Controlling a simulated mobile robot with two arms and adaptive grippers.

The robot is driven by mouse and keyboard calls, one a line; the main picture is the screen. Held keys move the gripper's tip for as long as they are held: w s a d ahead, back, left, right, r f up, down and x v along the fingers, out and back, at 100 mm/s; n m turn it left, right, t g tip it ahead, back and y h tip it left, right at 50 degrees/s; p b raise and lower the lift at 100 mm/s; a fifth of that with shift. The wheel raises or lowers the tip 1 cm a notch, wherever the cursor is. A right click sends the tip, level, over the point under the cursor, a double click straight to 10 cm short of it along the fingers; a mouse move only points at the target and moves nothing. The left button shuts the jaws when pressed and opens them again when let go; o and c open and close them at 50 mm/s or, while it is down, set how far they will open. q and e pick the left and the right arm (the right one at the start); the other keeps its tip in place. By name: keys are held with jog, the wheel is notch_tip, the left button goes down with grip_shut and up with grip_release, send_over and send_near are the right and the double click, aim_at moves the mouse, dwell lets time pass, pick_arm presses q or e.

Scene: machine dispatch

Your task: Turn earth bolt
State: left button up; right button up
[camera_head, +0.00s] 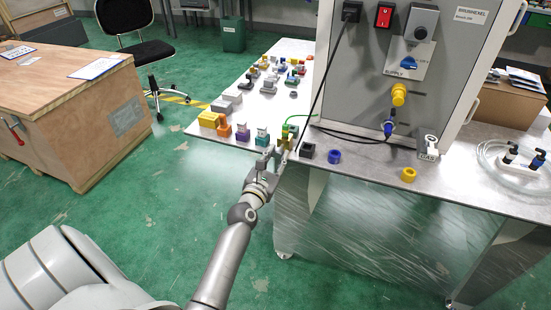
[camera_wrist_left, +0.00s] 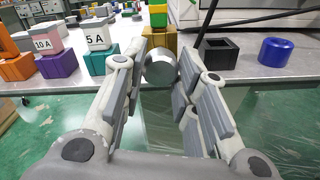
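A silver, round-ended metal piece, which looks like the earth bolt (camera_wrist_left: 161,68), sits at the table's front edge in the left wrist view. It is in front of yellow and brass-coloured blocks (camera_wrist_left: 158,18). My left gripper (camera_head: 272,158) is at the table edge in the head view, and its fingers (camera_wrist_left: 163,62) stand apart on both sides of the bolt. I cannot tell whether they touch it. In the head view the bolt is mostly hidden by the gripper. A green wire (camera_head: 286,125) runs from the cabinet towards that spot. My right gripper is not in view.
Coloured holders with fuse blocks stand left of the gripper, including a teal one (camera_head: 262,139) and a purple one (camera_head: 242,136). A black square holder (camera_head: 307,150) and a blue ring (camera_head: 334,157) are to the right. The grey cabinet (camera_head: 470,60) stands behind on the table.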

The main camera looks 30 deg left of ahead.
pick_arm(q)
jog(key=c, duration=0.4)
jog(key=shift+m, duration=0.3)
